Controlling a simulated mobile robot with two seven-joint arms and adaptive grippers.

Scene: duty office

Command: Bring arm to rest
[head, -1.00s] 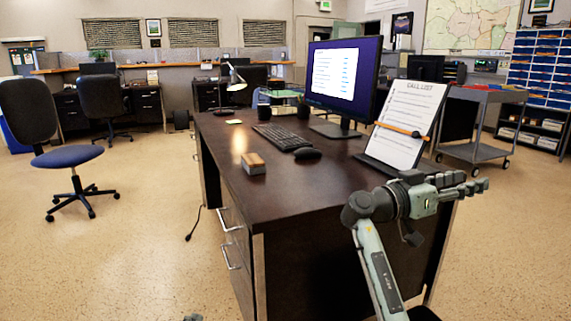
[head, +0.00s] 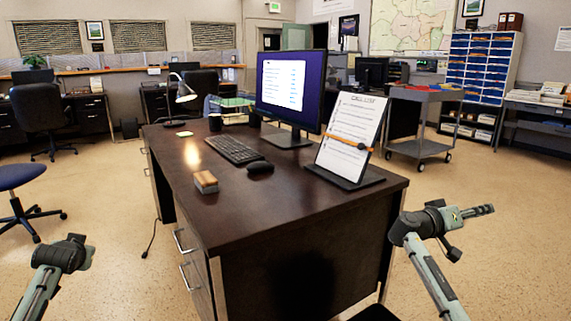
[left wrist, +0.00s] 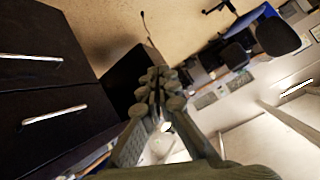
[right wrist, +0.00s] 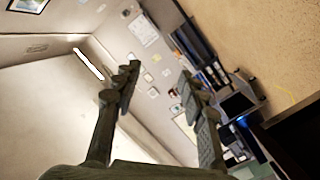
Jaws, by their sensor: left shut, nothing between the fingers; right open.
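My right gripper (head: 480,211) is to the right of the desk's front corner in the head view, held out in free air and pointing right. In the right wrist view its two fingers (right wrist: 158,84) are spread apart with nothing between them. My left gripper (head: 78,246) shows small at the lower left of the head view, over the floor left of the desk. In the left wrist view its fingers (left wrist: 158,90) are together and empty. Neither gripper touches anything.
The dark desk (head: 280,195) stands ahead between my arms, bearing a monitor (head: 290,90), keyboard (head: 233,149), mouse (head: 260,167), small wooden block (head: 206,182) and call list stand (head: 350,134). A blue chair (head: 22,178) is at the left. A grey cart (head: 424,95) stands behind. Floor at right is clear.

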